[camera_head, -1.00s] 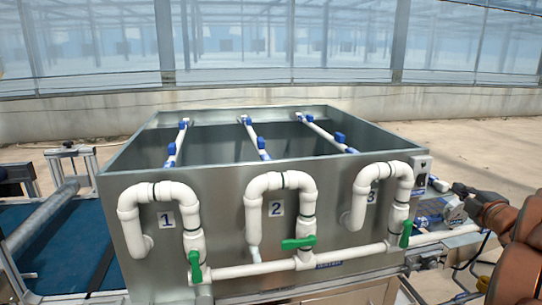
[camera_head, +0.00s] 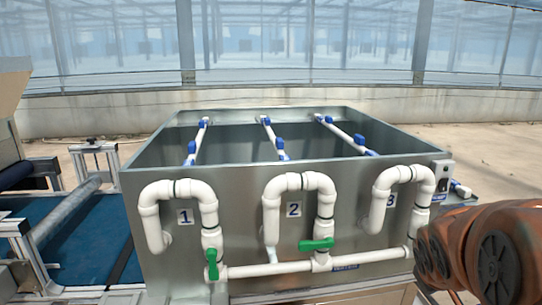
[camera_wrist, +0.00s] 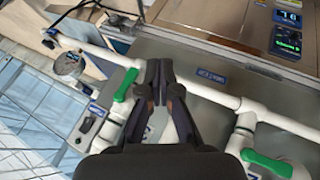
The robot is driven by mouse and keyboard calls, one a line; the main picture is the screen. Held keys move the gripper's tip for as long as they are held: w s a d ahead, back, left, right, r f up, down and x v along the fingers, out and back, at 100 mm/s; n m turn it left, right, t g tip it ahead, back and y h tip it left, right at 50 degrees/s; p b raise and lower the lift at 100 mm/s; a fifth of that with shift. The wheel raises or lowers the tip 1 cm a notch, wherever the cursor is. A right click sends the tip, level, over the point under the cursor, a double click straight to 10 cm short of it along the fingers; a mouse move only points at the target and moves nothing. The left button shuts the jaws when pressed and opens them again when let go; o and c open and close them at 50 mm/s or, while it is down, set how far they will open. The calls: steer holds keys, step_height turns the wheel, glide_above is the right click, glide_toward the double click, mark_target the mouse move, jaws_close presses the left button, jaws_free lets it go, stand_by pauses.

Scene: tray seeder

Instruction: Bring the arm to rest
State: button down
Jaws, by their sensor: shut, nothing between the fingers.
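My gripper (camera_wrist: 160,82) shows in the wrist view with its dark fingers together and nothing between them. It is in front of the metal tank's pipework, near a white pipe; I cannot tell whether it touches anything. My orange-brown arm is at the right edge of the head view, where the gripper itself is not seen. The metal tank (camera_head: 240,243) stands in the middle, with white pipe loops numbered 1, 2 and 3 on its front. Green valve handles show on the front pipes (camera_head: 316,245), and two appear in the wrist view (camera_wrist: 124,85).
A blue conveyor belt (camera_head: 75,225) with a metal roller (camera_head: 68,208) lies left of the tank. A control box (camera_head: 441,175) is on the tank's right corner. The wrist view shows a round gauge (camera_wrist: 69,65) and a lit display (camera_wrist: 288,42). Open floor lies behind.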

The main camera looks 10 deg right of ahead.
steer(key=s+a+f+g+y, duration=0.2)
steer(key=s+a+g, duration=0.1)
steer(key=s+a, duration=0.7)
steer(key=s+a+f+m+g+y, duration=0.1)
steer(key=s+a+f+g+y, duration=0.2)
steer(key=s+a, duration=0.7)
steer(key=shift+s+a+f+g, duration=0.3)
steer(key=shift+s+g, duration=0.2)
steer(key=shift+s, duration=0.2)
